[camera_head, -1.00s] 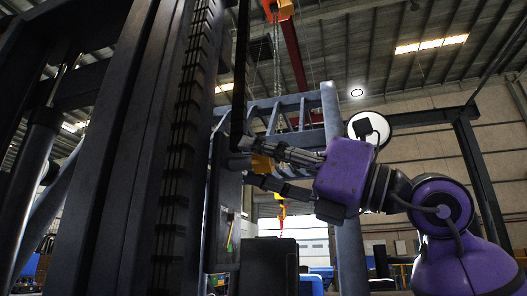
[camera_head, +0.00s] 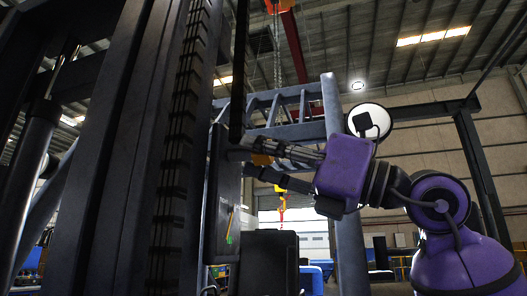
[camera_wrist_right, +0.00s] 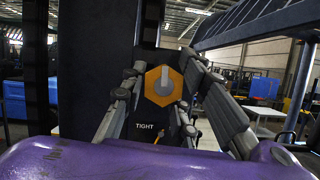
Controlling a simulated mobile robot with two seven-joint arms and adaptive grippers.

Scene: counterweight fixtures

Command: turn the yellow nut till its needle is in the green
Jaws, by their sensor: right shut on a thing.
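The yellow hexagonal nut (camera_wrist_right: 163,86) has a grey centre stud and sits on a dark upright panel (camera_wrist_right: 148,60) in the right wrist view. My right gripper (camera_wrist_right: 160,84) has its fingers on both sides of the nut and is shut on it. In the head view the nut (camera_head: 262,160) shows small between the fingers of my right gripper (camera_head: 258,160). A small gauge with a green mark (camera_head: 229,239) is lower on the panel, seen edge-on; its needle reading cannot be told. My left gripper is not in view.
A white "TIGHT" label (camera_wrist_right: 146,140) is below the nut. A large dark mast (camera_head: 130,150) stands close on the left. A yellow hook (camera_head: 281,197) hangs behind the panel. A dark box (camera_head: 268,262) stands below. Blue crates (camera_wrist_right: 262,82) are in the background.

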